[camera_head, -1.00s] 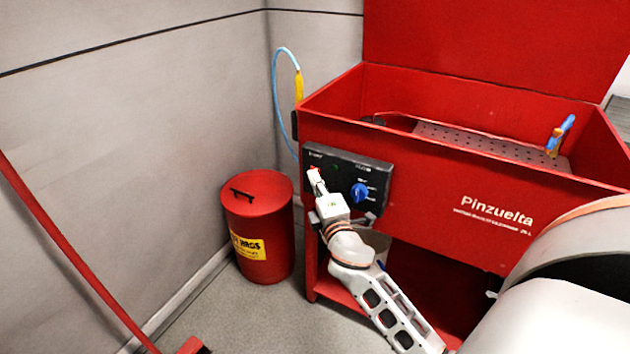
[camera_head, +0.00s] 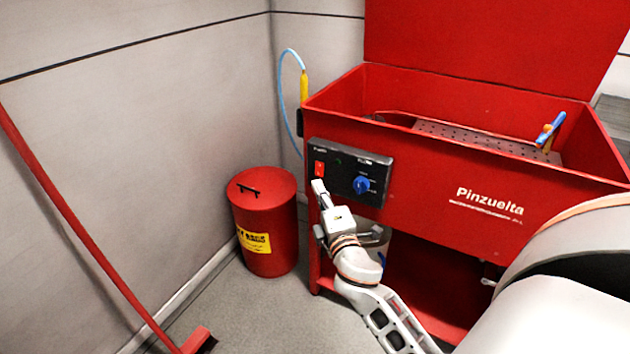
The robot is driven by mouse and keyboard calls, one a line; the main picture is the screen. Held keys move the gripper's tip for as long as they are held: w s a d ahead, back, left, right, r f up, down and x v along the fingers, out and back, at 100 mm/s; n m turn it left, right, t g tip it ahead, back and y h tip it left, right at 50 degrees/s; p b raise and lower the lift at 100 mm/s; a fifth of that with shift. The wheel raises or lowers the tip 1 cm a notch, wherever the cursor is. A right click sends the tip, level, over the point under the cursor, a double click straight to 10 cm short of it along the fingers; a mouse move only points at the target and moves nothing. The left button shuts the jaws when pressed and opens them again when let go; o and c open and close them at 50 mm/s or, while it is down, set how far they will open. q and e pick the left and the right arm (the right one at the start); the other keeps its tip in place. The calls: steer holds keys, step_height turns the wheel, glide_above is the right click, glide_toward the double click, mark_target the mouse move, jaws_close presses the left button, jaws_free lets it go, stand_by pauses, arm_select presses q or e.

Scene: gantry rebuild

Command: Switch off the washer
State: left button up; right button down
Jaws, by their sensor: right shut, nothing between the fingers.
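The washer (camera_head: 420,200) is a red open basin on legs with a raised lid and the name Pinzuelta on its front. A black control panel (camera_head: 340,180) sits at the front's left end. It carries a red switch (camera_head: 319,169) at its left, a dark green spot near the middle and a blue knob (camera_head: 361,185) at its right. My right gripper (camera_head: 318,186) is shut and empty. Its tips are just below the red switch, in front of the panel's lower left part. I cannot tell whether they touch the panel. My left gripper is not in view.
A red lidded bin (camera_head: 266,225) with a yellow label stands left of the washer. A blue hose (camera_head: 283,85) with a yellow end hangs beside the wall. A red pole (camera_head: 80,225) slants at the left. A blue-and-yellow tool (camera_head: 549,131) lies at the basin's right.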

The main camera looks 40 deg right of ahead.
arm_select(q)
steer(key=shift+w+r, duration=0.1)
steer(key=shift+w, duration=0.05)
arm_select(e)
steer(key=v, duration=0.4)
steer(key=shift+s+a+r, duration=0.15)
steer(key=shift+s+r, duration=0.05)
steer(key=shift+r, duration=0.2)
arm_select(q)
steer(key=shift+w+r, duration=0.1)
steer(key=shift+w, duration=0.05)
